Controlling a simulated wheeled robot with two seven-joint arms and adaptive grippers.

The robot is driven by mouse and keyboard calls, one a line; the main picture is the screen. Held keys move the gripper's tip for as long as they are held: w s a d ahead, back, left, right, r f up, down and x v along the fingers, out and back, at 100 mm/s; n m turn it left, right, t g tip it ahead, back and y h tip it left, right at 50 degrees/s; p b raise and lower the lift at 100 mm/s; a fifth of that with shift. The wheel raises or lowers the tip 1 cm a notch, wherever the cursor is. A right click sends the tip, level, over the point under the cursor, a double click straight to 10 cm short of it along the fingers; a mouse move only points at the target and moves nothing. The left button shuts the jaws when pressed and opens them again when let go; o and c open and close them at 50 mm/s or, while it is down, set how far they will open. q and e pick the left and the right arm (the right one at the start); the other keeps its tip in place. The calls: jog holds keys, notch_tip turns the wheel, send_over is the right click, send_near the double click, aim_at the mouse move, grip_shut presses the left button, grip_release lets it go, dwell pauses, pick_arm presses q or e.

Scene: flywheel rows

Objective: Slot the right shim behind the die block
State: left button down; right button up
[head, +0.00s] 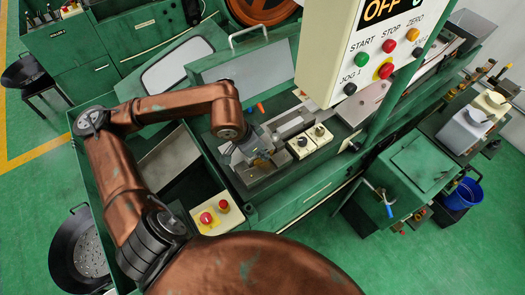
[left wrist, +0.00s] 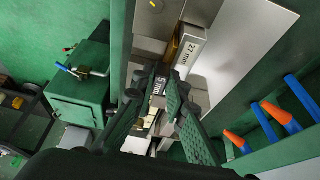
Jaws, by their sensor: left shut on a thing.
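My left gripper (left wrist: 160,88) is shut on a small dark shim marked "5 mm" (left wrist: 158,84) in the left wrist view. Just beyond it lies a pale steel block marked "27 mm" (left wrist: 190,50), with a brass-coloured strip (left wrist: 175,42) along its left side. I cannot tell whether the shim touches them. In the head view my left gripper (head: 252,157) reaches down into the machine's bed, and the shim is too small to make out there. Which metal part is the die block is unclear. My right gripper is not in view.
A control box (head: 362,55) with buttons hangs over the bed. A cream block with two dark knobs (head: 310,142) sits right of the gripper. Blue-and-orange handled tools (left wrist: 270,125) lie at the right in the left wrist view. A green cabinet (head: 405,175) stands in front.

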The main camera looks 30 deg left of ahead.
pick_arm(q)
jog(key=c, duration=1.8)
grip_release()
jog(key=shift+c, duration=0.2)
jog(key=v, duration=1.2)
